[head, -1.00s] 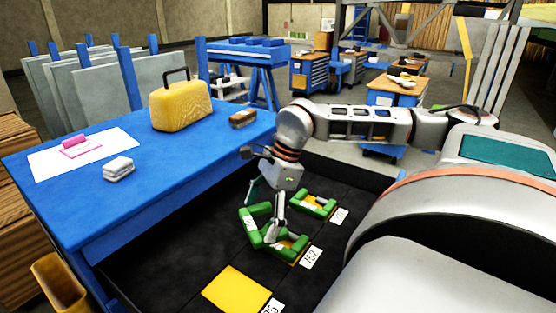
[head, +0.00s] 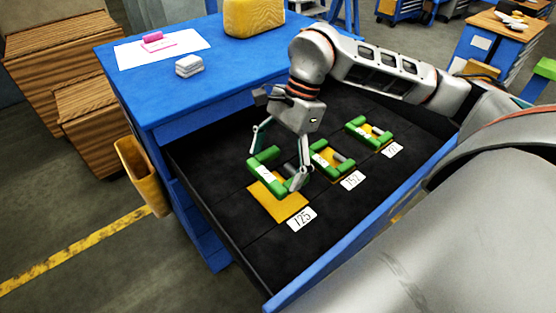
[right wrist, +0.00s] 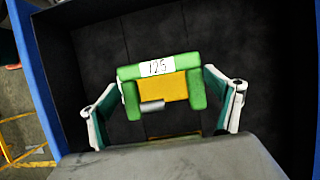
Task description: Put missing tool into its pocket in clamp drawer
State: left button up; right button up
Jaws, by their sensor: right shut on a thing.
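My right gripper (head: 275,171) is shut on a green C-shaped clamp, a finger on each side of it. The held clamp (head: 258,160) has a white label that reads 125 in the right wrist view (right wrist: 128,73). It is over the upper-left part of a bare yellow pocket (head: 283,206) beside the plate marked 125 (head: 301,219). Yellow shows through the clamp's opening in the right wrist view. I cannot tell whether the clamp touches the drawer floor. The black-lined drawer (head: 225,215) is open. My left gripper is not in view.
Two more green clamps, one in the middle (head: 318,158) and one farther right (head: 355,127), lie on yellow pockets. The blue bench (head: 150,90) carries a grey block (head: 189,66), pink item (head: 154,39) and yellow case (head: 255,17). The drawer's near-left floor is clear.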

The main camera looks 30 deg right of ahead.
notch_tip(320, 180, down, 3)
jog(key=shift+r+b, duration=0.15)
jog(key=shift+b, duration=0.6)
jog(key=shift+f+b, duration=1.15)
jog(key=shift+f, duration=0.65)
jog(key=shift+f+b, duration=0.3)
jog(key=shift+f, duration=0.25)
jog(key=o, duration=1.2)
jog(key=shift+c, duration=0.2)
jog(key=shift+r, duration=0.1)
